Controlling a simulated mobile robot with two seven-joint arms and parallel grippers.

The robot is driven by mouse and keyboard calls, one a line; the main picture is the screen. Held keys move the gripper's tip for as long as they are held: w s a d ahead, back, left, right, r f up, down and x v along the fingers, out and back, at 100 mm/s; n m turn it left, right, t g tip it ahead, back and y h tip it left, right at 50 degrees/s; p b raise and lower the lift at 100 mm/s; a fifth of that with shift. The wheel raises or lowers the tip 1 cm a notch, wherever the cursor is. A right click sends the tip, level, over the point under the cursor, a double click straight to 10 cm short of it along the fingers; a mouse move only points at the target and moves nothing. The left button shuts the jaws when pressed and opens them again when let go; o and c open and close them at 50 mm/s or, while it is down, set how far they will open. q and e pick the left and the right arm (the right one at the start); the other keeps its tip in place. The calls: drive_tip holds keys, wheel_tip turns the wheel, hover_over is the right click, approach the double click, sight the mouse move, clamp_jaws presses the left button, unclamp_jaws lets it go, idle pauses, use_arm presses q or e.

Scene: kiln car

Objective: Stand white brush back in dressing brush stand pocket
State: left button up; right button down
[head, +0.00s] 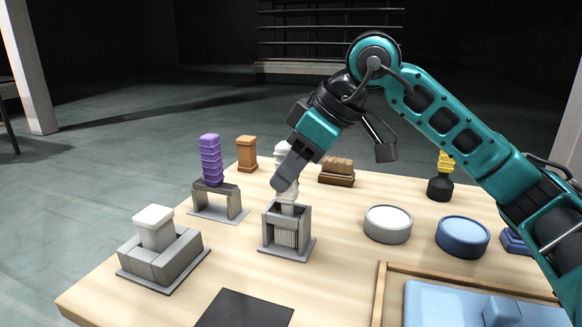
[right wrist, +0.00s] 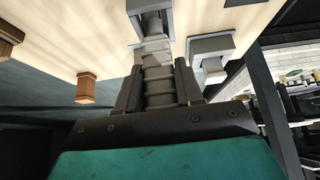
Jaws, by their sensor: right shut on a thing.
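The white brush (head: 289,197) is upright, with a ribbed pale handle and bristles at its lower end. My right gripper (head: 283,182) is shut on its handle; the handle also shows between the fingers in the right wrist view (right wrist: 160,88). The grey dressing brush stand (head: 306,226) is on the table directly below the gripper. The bristles show between the stand's side walls, inside its pocket. I cannot tell whether the brush rests on the pocket floor. The fingers hide part of the handle. My left gripper is not in view.
A purple ribbed piece (head: 210,160) stands in a grey arch holder (head: 232,201) at left. A white-topped piece (head: 154,227) sits in a grey block holder nearer. A white round dish (head: 387,225) and blue dish (head: 462,236) are at right. A dark mat (head: 243,310) lies in front.

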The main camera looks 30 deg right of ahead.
drive_tip(key=shift+f, duration=0.1)
idle(0.3)
drive_tip(key=c, duration=0.6)
unclamp_jaws()
drive_tip(key=shift+c, duration=0.2)
drive_tip(key=p+v, duration=0.2)
drive_tip(key=v, duration=0.6)
idle(1.0)
idle(0.4)
